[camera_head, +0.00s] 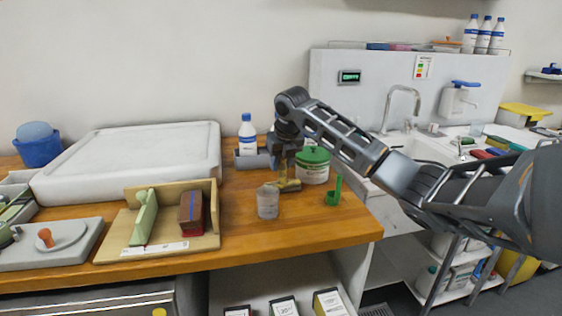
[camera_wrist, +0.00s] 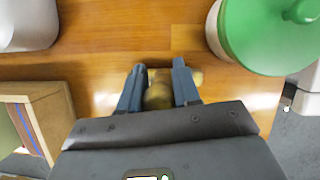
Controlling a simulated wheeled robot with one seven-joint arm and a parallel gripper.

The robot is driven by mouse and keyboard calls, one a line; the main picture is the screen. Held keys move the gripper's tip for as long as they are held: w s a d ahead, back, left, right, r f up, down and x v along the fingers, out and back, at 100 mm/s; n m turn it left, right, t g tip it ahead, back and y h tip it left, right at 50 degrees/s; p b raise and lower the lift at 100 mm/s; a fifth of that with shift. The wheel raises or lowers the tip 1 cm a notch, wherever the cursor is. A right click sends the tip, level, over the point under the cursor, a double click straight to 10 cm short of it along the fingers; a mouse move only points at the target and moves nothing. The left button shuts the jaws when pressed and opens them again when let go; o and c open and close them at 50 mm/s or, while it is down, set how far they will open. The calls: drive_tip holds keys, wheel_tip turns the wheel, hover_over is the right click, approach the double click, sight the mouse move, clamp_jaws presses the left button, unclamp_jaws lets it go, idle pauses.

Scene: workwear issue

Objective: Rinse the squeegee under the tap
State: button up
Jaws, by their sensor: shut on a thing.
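My gripper (camera_head: 286,166) points down over the wooden counter, between a clear cup and a green-lidded tub. In the wrist view its two fingers (camera_wrist: 158,90) are closed on a tan, brass-coloured piece (camera_wrist: 158,97). The piece has a crossbar below the fingers and looks like the squeegee (camera_head: 289,186); the fingers hide part of it. In the head view it is at or just above the counter; I cannot tell if it touches. The curved metal tap (camera_head: 402,103) stands at the right, above the white sink (camera_head: 429,150). I cannot see whether water runs.
The clear cup (camera_head: 267,203) stands close at the left. The green-lidded tub (camera_head: 314,166) is close at the right, with a small green pot (camera_head: 333,197) in front. A wooden jig (camera_head: 205,240) and a white box (camera_head: 130,160) fill the left. A soap dispenser (camera_head: 458,103) is beside the tap.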

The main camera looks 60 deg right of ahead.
drive_tip(key=shift+f, duration=0.15)
drive_tip(key=o, duration=1)
drive_tip(key=shift+o, duration=0.2)
drive_tip(key=shift+r, duration=0.3)
drive_tip(key=b+v, duration=0.1)
drive_tip(key=v, duration=1.1)
